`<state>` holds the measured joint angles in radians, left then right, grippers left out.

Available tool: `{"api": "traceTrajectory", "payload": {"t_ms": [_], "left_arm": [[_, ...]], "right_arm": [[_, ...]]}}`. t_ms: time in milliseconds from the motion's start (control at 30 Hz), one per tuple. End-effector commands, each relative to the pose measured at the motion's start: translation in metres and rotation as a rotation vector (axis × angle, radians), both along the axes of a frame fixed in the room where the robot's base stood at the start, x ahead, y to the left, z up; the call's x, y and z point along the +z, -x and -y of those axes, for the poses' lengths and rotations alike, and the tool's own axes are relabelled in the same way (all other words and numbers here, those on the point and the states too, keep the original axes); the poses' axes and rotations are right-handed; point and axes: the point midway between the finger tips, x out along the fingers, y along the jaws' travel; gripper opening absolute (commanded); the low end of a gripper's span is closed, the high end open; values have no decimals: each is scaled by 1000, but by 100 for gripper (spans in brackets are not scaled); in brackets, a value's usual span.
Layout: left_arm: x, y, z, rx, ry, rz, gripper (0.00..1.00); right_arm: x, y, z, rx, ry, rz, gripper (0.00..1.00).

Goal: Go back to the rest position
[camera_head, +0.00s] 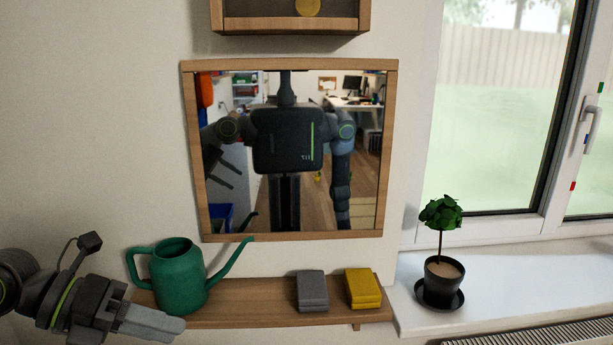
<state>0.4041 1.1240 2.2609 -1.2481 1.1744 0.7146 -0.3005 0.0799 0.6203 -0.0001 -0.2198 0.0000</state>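My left gripper (168,326) comes in at the lower left, its fingers pointing right. I see its fingers from the side and cannot tell whether there is a gap between them. It is in front of the wooden shelf's left end, below the green watering can (181,279). I see nothing held in it. My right gripper is not in direct view. The mirror (190,150) reflects my body, with an arm hanging down at the right of the reflection; no gripper there is clear.
The watering can, a grey block (311,291) and a yellow block (363,289) are on the wooden shelf (250,288). A potted plant (440,275) stands on the white windowsill (510,275) at right. A wooden wall box (290,25) hangs above the mirror.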

Motion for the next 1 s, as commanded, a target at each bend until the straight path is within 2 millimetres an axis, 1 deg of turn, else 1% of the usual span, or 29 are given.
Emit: {"api": "traceTrajectory", "payload": {"t_ms": [33, 100, 200, 267, 367, 433, 500, 567, 667, 700, 767, 800, 867, 900, 967, 1000], "left_arm": [[3, 3, 14, -12, 125, -6, 35], [14, 6, 27, -11, 295, -8, 35], [31, 5, 36, 24, 537, -14, 35], [40, 2, 36, 64, 676, -20, 35], [53, -5, 27, 160, 900, -38, 35], [57, -13, 15, 249, 1049, -55, 35], [56, -22, -2, 356, 1186, -76, 35], [51, -29, -18, 461, 1295, -97, 35], [33, -40, -48, 658, 1453, -143, 35], [22, -44, -60, 747, 1508, -166, 35], [2, -47, -78, 884, 1579, -203, 35], [-13, -48, -90, 981, 1618, -230, 35], [-39, -46, -106, 1133, 1667, -277, 35], [-58, -43, -116, 1236, 1689, -313, 35], [-89, -36, -128, 1396, 1712, -371, 35], [-110, -29, -135, 1504, 1716, -412, 35]], "right_arm": [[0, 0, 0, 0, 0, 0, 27], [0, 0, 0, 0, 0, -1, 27], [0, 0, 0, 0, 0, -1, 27], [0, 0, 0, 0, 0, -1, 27], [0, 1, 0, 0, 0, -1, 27], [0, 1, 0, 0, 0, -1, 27], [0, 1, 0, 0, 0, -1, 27], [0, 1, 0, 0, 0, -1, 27], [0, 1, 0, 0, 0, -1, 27], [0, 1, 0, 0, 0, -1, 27], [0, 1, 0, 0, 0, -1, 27], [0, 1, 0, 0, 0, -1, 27], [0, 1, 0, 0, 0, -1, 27], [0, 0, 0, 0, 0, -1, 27], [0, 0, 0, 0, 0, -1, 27], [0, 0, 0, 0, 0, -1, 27]]}}
